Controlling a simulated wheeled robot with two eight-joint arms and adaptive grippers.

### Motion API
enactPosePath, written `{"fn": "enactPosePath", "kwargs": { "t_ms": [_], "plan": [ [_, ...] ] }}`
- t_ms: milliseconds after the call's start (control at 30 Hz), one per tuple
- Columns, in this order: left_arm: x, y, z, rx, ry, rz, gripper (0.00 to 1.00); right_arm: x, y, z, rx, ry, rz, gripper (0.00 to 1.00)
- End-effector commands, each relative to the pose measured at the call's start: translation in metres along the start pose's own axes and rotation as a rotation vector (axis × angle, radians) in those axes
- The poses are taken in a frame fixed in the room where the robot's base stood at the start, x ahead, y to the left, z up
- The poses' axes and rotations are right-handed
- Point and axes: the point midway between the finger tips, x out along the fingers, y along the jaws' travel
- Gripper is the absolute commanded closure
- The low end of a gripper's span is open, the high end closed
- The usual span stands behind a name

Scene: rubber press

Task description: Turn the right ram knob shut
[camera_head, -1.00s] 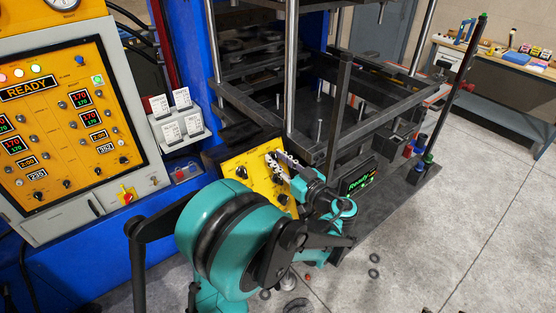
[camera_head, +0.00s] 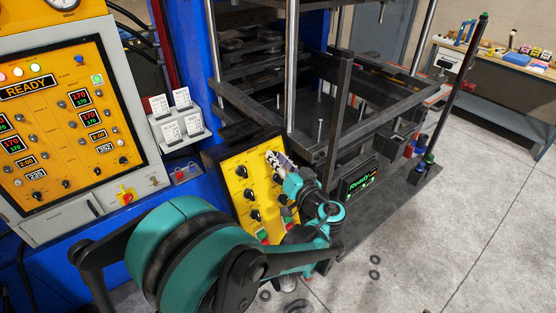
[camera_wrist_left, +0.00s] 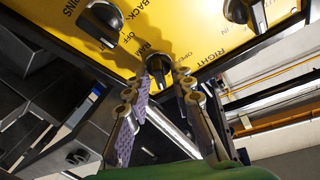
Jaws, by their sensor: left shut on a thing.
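The yellow knob panel (camera_head: 237,180) stands tilted in front of the press, with black knobs in two columns. My left gripper (camera_head: 271,157) reaches its upper right corner. In the left wrist view, the fingertips of my left gripper (camera_wrist_left: 168,82) are shut on a black knob (camera_wrist_left: 157,61) near the panel's corner. The fingers partly hide this knob. The word RIGHT is printed to its right and OPEN close beside it; the full label is not readable. My right gripper is not in view.
In the left wrist view, one knob (camera_wrist_left: 102,22) near BACK and another knob (camera_wrist_left: 250,12) flank the held one. A green-lit display (camera_head: 360,182) is right of the panel. The press frame (camera_head: 338,110) rises just behind my gripper. The floor at right (camera_head: 450,240) is clear.

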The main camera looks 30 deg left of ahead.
Motion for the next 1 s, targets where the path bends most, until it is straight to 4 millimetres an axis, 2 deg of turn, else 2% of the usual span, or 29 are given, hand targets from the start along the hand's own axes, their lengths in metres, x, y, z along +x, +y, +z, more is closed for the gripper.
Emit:
{"fn": "enactPosePath", "kwargs": {
  "t_ms": [400, 1000],
  "plan": [
    [0.0, -0.001, 0.0, 0.229, -0.001, 0.084, 1.0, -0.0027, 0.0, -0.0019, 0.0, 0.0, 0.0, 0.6],
    [0.0001, -0.0003, 0.0002, 0.283, -0.001, 0.104, 1.0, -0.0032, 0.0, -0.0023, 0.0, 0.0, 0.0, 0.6]
  ]
}}
